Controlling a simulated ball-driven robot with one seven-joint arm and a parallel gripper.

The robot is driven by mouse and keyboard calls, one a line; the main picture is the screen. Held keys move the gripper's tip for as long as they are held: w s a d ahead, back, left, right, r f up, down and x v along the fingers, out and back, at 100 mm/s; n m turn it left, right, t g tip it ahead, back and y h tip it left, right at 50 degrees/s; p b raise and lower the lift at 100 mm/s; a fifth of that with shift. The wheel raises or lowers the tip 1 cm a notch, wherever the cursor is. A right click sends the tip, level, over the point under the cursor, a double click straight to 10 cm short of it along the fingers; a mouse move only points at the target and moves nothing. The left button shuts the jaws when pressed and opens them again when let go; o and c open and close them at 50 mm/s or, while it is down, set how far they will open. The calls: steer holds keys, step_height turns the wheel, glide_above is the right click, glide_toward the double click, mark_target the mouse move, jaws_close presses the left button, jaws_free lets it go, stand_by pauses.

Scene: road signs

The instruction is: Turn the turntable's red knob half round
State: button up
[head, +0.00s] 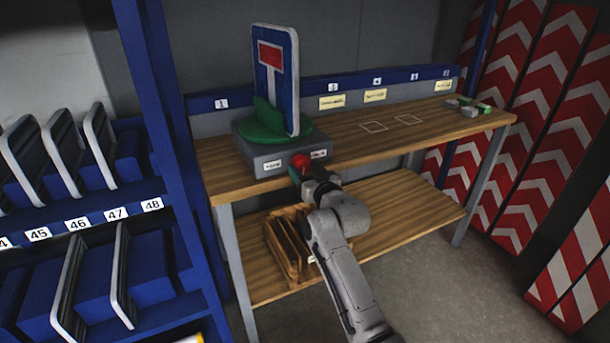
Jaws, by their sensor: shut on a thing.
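The turntable stands at the left end of the wooden bench, with a grey base (257,155) and a green round top (305,130). A blue sign (280,80) with a white T and a red bar stands upright on the green top, seen at an angle. The red knob (301,160) is on the front of the base, between two small white labels. My gripper (303,172) reaches up from below right and is shut on the red knob. Its fingers are small in view and partly hidden by the wrist.
Small grey and green pieces (467,106) lie at the bench's right end. White outlined squares (373,127) mark the bare middle. A wooden rack (285,249) sits on the lower shelf. A blue shelf post (165,130) and numbered sign racks stand left; red-white chevron boards (515,120) stand right.

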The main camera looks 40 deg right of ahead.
steer(key=shift+f+n, duration=0.2)
steer(key=shift+n, duration=0.3)
steer(key=o, duration=1)
steer(key=shift+r, duration=0.15)
steer(key=v, duration=1)
steer(key=shift+s+a, duration=0.1)
steer(key=shift+s, duration=0.3)
